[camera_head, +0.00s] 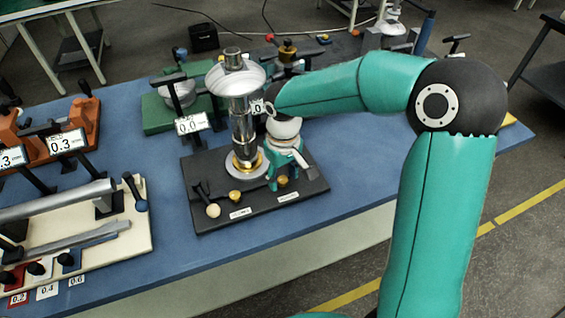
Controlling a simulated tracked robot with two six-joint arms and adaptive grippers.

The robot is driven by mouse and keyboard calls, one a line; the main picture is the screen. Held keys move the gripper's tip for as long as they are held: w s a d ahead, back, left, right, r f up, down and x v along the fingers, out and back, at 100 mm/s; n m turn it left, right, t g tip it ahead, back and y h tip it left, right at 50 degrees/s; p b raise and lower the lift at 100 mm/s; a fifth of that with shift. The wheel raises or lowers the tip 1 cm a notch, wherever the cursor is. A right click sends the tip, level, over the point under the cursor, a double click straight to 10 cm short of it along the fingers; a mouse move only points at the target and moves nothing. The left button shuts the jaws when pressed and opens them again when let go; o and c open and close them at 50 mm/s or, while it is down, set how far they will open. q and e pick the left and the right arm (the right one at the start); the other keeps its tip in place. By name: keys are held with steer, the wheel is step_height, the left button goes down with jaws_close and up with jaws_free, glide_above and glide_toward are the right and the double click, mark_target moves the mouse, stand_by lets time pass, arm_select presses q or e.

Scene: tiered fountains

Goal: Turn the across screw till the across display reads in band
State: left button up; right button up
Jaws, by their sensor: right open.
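A silver tiered fountain (240,100) stands on a black base plate (215,219) on the blue table. Two small brass screws sit at the base's front, a left one (235,196) and a right one (283,181). Small labels lie before them, too small to read, so I cannot tell which screw is the across one. A display (191,123) behind reads 0.0; a second display (257,107) is partly hidden by my right arm. My right gripper (291,179) is open, pointing down over the right screw. Whether it touches the screw is unclear. My left gripper is out of view.
A cream board (130,240) with grey bars stands at the left, near an orange fixture (90,112) and displays reading 0.3. A green fixture (158,113) is behind the fountain. The blue table front, right of the cream board, is clear.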

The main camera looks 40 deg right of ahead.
mark_target(283, 179)
step_height(283, 179, up, 12)
steer(key=shift+f, duration=0.2)
stand_by(0.4)
